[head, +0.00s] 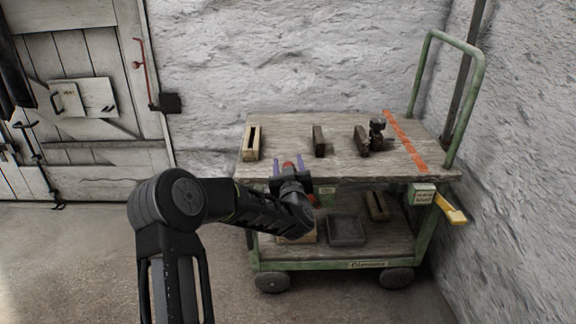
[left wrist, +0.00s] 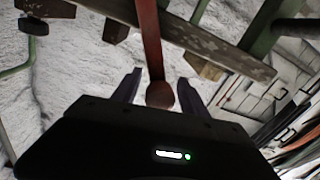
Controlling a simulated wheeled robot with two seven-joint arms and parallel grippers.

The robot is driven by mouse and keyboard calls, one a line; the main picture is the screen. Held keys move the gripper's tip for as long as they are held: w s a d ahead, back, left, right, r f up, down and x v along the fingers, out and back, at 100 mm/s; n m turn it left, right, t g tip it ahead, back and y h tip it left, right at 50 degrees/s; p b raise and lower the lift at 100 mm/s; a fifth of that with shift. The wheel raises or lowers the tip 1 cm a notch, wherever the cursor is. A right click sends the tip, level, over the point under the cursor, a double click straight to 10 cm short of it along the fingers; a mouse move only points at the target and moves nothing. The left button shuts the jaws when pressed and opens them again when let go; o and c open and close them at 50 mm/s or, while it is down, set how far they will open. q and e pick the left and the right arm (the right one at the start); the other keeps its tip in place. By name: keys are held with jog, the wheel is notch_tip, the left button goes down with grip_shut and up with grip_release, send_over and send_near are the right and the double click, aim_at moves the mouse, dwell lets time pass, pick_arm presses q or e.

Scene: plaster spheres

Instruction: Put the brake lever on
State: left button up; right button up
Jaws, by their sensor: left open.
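A red lever with a round knob (left wrist: 160,96) shows in the left wrist view, its flat red arm running up out of the frame. My left gripper (left wrist: 158,86) is open, with one finger on each side of the knob and visible gaps between. In the head view the left gripper (head: 288,164) is at the front edge of the trolley (head: 280,128), a bit of red between its fingertips. My arm hides much of the lever there. A yellow handle (head: 452,209) hangs at the trolley's right end beside a small label (head: 423,195) too small to read.
A grey tray (head: 346,231) lies on the lower shelf. A green push handle (head: 468,100) rises at the right. Walls stand close behind and right.

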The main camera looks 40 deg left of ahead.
pick_arm(q)
jog(key=shift+w+a, duration=0.1)
jog(key=shift+c, duration=0.3)
grip_shut()
dwell(1.1)
